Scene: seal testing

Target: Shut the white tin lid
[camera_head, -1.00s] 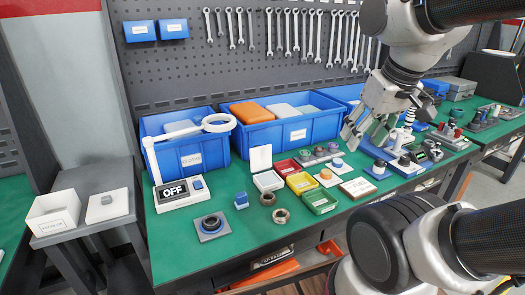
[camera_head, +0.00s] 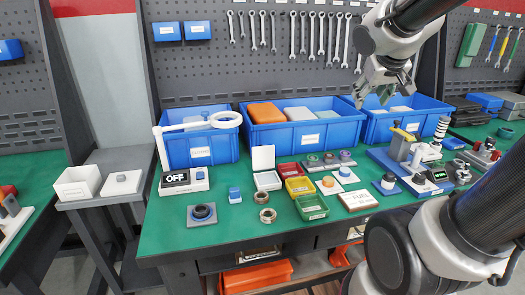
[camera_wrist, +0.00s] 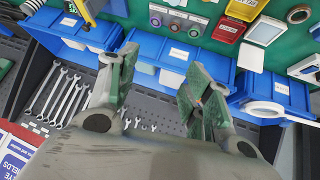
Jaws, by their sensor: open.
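The white tin (camera_head: 267,181) stands on the green bench, left of the small coloured trays. Its white lid (camera_head: 263,158) is open and stands up at the tin's back edge. The tin also shows near the top right of the wrist view (camera_wrist: 266,31), with its lid (camera_wrist: 250,57) beside it. My gripper (camera_head: 375,97) is open and empty, raised in front of the pegboard above the right blue bin, well to the right of the tin. Both fingers show spread apart in the wrist view (camera_wrist: 161,68).
Blue bins (camera_head: 311,133) line the back of the bench. A white ring-headed lamp (camera_head: 226,120) and an OFF display (camera_head: 176,180) stand to the left. A red tray (camera_head: 287,170), yellow tray (camera_head: 299,187) and green tray (camera_head: 311,208) sit right of the tin. Wrenches hang behind.

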